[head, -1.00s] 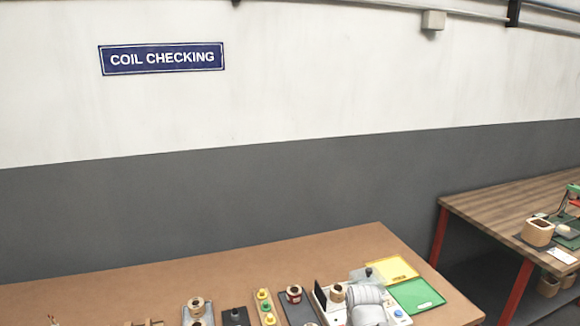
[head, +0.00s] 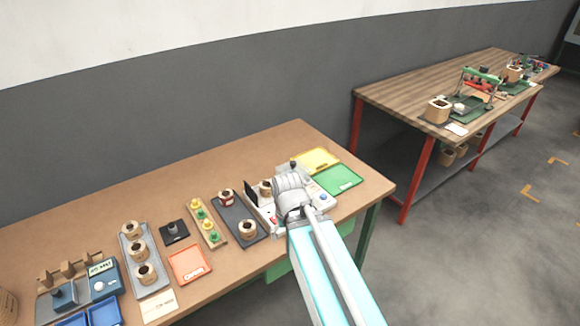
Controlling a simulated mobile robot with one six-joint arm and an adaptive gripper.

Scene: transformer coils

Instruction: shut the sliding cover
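A white tester unit (head: 262,214) stands near the right end of the brown workbench. A dark upright panel (head: 251,195) is at its left side, and a coil (head: 265,187) sits on it just right of the panel. The grey end of my arm (head: 291,188) is over the unit and hides much of its middle. My gripper's fingers are hidden behind the wrist, so I cannot see whether they are open or touch anything. I cannot make out the sliding cover or its position.
A yellow tray (head: 318,159) and a green tray (head: 338,179) lie right of the unit. To its left are a grey tray with coils (head: 238,216), a peg board (head: 205,224), a red tray (head: 188,264) and a blue meter (head: 103,278). A second table (head: 400,95) stands at right.

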